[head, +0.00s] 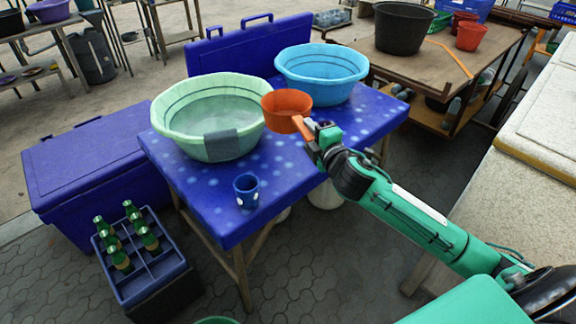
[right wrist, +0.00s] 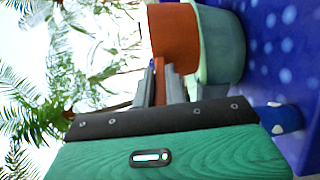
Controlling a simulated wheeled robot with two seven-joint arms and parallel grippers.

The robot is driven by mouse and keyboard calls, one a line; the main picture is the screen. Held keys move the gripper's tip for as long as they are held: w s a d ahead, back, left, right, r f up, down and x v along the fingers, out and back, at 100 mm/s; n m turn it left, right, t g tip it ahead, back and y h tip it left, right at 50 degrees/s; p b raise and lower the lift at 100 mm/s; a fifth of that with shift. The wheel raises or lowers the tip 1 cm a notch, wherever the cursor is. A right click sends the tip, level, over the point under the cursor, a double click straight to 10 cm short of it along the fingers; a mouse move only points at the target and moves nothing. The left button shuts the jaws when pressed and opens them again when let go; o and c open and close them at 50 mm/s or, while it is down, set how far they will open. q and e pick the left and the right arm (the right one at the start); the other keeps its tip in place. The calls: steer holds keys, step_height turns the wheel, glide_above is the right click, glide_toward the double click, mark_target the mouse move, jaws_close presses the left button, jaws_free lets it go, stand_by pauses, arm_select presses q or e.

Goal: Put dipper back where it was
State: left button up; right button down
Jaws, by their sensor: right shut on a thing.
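The orange dipper (head: 284,108) is held above the blue spotted table (head: 190,187), by the right side of the green basin (head: 208,118) and in front of the light-blue basin (head: 321,73). My right gripper (head: 312,140) is shut on its handle. In the right wrist view the dipper (right wrist: 174,34) lies beyond the two grey fingers (right wrist: 158,85), with the green basin (right wrist: 220,45) behind it. Whether the dipper touches the basin rim, I cannot tell. My left gripper is in neither view.
A blue cup (head: 246,190) stands near the table's front edge. A blue crate with green bottles (head: 140,235) is on the floor at left, by a blue cooler (head: 85,170). A wooden table (head: 440,62) with a black bucket (head: 402,28) stands behind at right.

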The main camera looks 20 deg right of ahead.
arm_select(q)
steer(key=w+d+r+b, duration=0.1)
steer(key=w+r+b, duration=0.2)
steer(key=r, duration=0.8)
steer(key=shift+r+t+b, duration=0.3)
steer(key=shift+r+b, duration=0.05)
steer(key=shift+b, duration=0.3)
arm_select(e)
step_height(320, 180, down, 19)
steer(key=shift+f, duration=0.15)
steer(key=shift+s+f, duration=0.1)
steer(key=shift+f, duration=0.1)
steer(key=c, duration=1.6)
jaws_free()
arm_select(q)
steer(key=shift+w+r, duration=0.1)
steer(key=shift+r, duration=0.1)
arm_select(e)
steer(key=shift+o, duration=0.7)
